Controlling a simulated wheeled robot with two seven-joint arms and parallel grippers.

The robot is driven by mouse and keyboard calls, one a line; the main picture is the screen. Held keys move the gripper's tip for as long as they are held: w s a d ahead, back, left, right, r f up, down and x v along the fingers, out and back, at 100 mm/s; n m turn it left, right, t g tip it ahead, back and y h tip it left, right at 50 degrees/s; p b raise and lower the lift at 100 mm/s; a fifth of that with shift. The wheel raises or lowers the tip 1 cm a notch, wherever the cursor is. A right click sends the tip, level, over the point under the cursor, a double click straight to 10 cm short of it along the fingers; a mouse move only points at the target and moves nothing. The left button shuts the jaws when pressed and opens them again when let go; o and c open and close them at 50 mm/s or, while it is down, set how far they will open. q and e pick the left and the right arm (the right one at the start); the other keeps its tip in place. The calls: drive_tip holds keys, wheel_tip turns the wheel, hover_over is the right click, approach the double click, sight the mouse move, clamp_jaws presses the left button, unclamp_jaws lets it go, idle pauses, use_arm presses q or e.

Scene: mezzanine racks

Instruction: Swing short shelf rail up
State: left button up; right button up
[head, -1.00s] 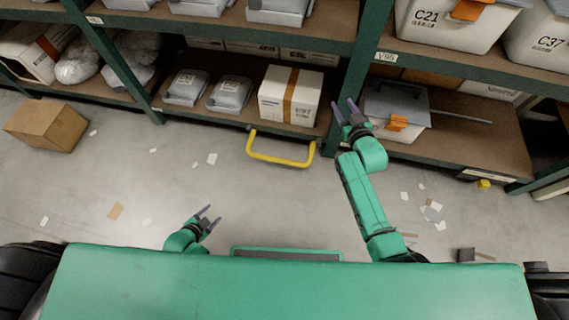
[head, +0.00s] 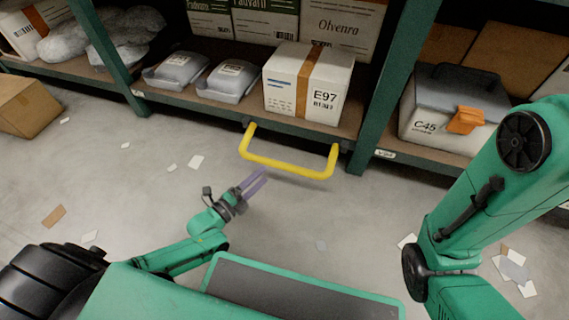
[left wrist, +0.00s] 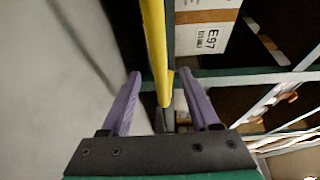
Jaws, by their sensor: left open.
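The short shelf rail is a yellow U-shaped bar (head: 285,168). Its two ends meet the front edge of the bottom shelf, and its crossbar sticks out from that edge over the floor, low down. My left gripper (head: 263,178) is open and empty, just in front of the rail and below its left part in the head view. In the left wrist view the rail (left wrist: 155,45) runs lengthwise between the two spread purple fingers (left wrist: 160,76), with no contact that I can make out. My right arm is raised at the right of the head view; its gripper is out of the picture.
The bottom shelf (head: 215,106) holds a white E97 box (head: 308,85) behind the rail and two grey packages to its left. Right of a green upright (head: 392,85) stands the C45 bin (head: 450,135). A cardboard box (head: 25,105) and paper scraps lie on the floor.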

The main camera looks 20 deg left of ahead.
use_arm(q)
drive_tip(key=b+x, duration=0.4)
drive_tip(key=x, duration=0.6)
drive_tip(key=shift+w+d+b, duration=0.15)
drive_tip(key=shift+w+b, duration=0.15)
drive_tip(key=shift+w, duration=0.05)
drive_tip(key=shift+f, duration=0.1)
drive_tip(key=shift+c, duration=0.4)
clamp_jaws()
